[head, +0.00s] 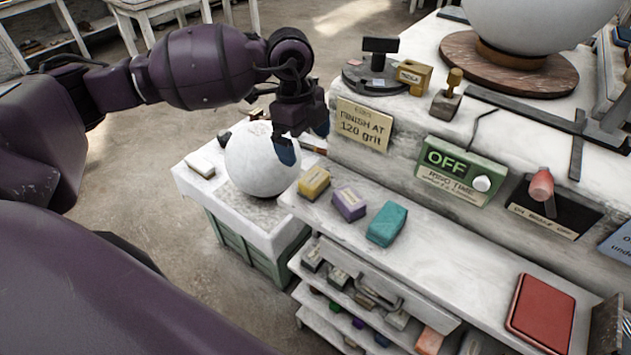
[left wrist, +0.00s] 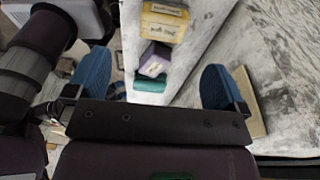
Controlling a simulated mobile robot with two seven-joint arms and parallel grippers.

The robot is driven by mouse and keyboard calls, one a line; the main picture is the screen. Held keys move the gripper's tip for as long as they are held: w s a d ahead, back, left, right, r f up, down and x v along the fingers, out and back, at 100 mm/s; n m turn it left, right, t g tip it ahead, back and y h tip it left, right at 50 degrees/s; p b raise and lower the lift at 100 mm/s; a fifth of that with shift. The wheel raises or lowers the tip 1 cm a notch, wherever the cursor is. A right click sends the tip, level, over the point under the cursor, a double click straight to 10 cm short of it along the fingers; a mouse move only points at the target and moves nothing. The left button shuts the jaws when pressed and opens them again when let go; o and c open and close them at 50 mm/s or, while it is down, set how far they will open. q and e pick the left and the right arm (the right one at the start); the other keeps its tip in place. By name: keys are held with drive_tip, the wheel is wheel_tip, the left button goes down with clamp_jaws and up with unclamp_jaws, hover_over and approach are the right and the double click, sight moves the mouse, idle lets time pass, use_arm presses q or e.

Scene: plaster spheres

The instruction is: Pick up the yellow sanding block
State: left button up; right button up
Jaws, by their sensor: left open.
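The yellow sanding block (head: 314,182) sits at the left end of the white shelf ledge in the head view, in a row with a purple block (head: 348,204) and a teal block (head: 387,224). My left gripper (head: 303,140) is open and empty, above and a little left of the yellow block. In the left wrist view its blue fingers (left wrist: 155,80) are spread wide. There the yellow block (left wrist: 163,24) shows at the top, beyond the fingertips, with the purple block (left wrist: 154,60) below it. My right gripper is not in view.
A large plaster sphere (head: 262,158) stands on a low bench left of the ledge, close to my gripper. A wall with a "finish at 120 grit" sign (head: 360,124) rises behind the blocks. A red pad (head: 540,312) lies at the ledge's right; the ledge between is clear.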

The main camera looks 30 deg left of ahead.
sight(314, 177)
use_arm(q)
drive_tip(key=f, duration=0.5)
drive_tip(key=shift+d, duration=0.4)
drive_tip(key=shift+d+f, duration=0.2)
drive_tip(key=shift+f, duration=0.6)
drive_tip(key=f, duration=0.4)
drive_tip(key=shift+w+d, duration=0.1)
drive_tip(key=shift+d, duration=0.3)
drive_tip(key=c, duration=1)
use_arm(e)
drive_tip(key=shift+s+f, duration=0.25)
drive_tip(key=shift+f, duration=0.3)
use_arm(q)
drive_tip(key=shift+r, duration=0.15)
wheel_tip(314, 177, up, 9)
drive_tip(key=shift+r, duration=0.15)
wheel_tip(314, 177, up, 10)
drive_tip(key=shift+r+p, duration=0.25)
drive_tip(key=shift+p, duration=0.05)
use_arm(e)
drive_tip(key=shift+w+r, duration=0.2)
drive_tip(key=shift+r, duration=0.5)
